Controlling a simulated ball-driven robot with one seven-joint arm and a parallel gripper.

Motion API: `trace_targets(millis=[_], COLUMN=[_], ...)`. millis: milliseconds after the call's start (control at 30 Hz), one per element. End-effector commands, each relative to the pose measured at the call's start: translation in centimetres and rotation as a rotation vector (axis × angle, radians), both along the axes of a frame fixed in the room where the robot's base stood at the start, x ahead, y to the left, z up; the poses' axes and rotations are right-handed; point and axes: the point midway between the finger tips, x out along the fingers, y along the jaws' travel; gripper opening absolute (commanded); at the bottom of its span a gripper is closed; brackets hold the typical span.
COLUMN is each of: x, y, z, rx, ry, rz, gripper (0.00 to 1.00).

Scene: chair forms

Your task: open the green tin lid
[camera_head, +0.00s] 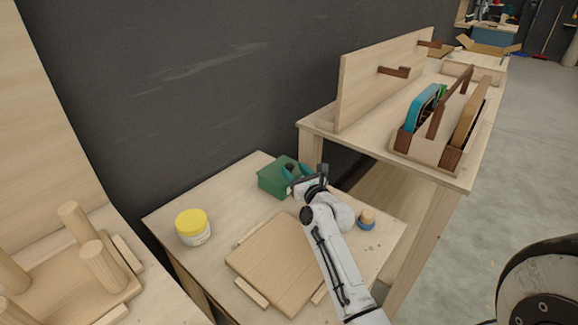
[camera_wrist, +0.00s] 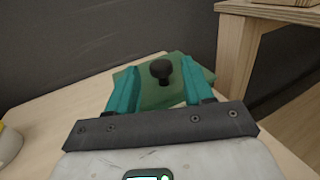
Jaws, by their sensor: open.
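The green tin (camera_head: 275,179) stands near the back of the low wooden table, close to the dark wall. Its green lid (camera_wrist: 158,93) has a round black knob (camera_wrist: 161,70) on top and sits closed on the tin as far as I can see. My gripper (camera_head: 294,172) is at the tin's right side in the head view and partly hides it. In the wrist view my gripper (camera_wrist: 158,80) has its two teal fingers apart, one on each side of the knob, with gaps between them and the knob. I cannot tell the fingers' height above the lid.
A yellow-lidded white jar (camera_head: 194,227) stands left on the low table (camera_head: 233,199). A wooden board (camera_head: 275,262) lies in front, and a small blue-and-wood item (camera_head: 366,219) sits right of my arm. A higher bench (camera_head: 376,148) with a tool caddy (camera_head: 420,147) stands to the right.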

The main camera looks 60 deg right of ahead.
Motion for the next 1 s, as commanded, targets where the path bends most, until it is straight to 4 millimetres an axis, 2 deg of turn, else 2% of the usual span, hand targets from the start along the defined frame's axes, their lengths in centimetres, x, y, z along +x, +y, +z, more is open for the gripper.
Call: trace_targets(millis=[100, 300, 667, 1000], x=[1.6, 3.0, 3.3, 3.3], y=[-1.2, -2.2, -2.4, -2.4], z=[0.1, 0.0, 0.0, 0.0], rx=[-0.002, 0.0, -0.001, -0.001], ry=[0.0, 0.0, 0.001, 0.001], rz=[0.001, 0.0, 0.0, 0.0], gripper=[0.52, 0.52, 0.52, 0.19])
